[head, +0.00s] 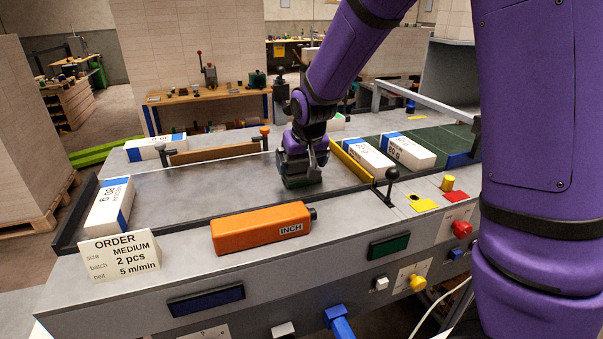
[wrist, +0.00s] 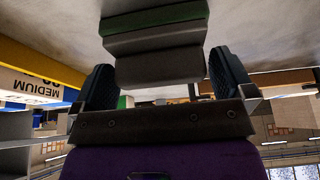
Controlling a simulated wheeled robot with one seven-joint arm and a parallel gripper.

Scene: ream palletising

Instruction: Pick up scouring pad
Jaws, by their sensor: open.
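The scouring pad is a block with a dark green layer and a grey body. In the head view the scouring pad (head: 301,183) sits on the grey table top, mostly hidden beneath my gripper (head: 303,164). In the wrist view the scouring pad (wrist: 153,42) shows in front of the palm, its green side against the table. My gripper (wrist: 162,76) is open, pointing down, with one dark finger on each side of the pad's grey body. Gaps show between the fingers and the body.
An orange INCH block (head: 262,227) lies at the table's front edge. An order card (head: 120,257) and a white ream (head: 110,205) stand at the left. A yellow bar (head: 351,169) and white reams (head: 368,158) are to the right. Bare table lies left of my gripper.

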